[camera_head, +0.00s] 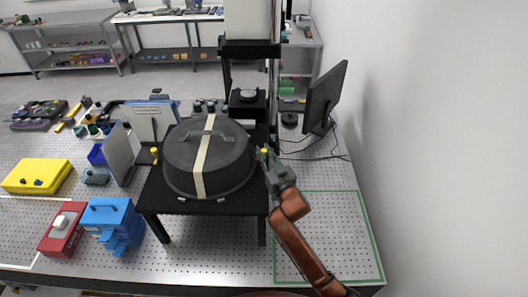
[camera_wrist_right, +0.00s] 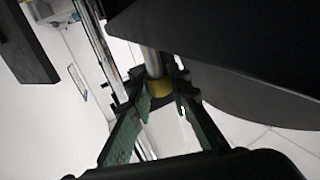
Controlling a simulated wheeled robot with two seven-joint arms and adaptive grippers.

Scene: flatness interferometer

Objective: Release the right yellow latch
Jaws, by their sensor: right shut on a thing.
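The right yellow latch (camera_head: 264,150) stands at the right edge of the black stand, beside the round dark cover (camera_head: 180,160). My right gripper (camera_head: 266,158) reaches it from the lower right, and its fingers are shut on the latch. In the right wrist view the yellow part of the latch (camera_wrist_right: 158,86) sits between the green fingers (camera_wrist_right: 160,105), on a metal post. A second yellow latch (camera_head: 154,151) stands at the left side of the cover. My left gripper is not in view.
The black stand (camera_head: 160,196) rises above a perforated bench (camera_head: 325,225). A monitor (camera_head: 325,98) stands to the right behind my right gripper. A blue drawer box (camera_head: 108,212), a red box (camera_head: 50,245) and a yellow case (camera_head: 52,166) lie on the left. The green-outlined area at front right is mostly clear.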

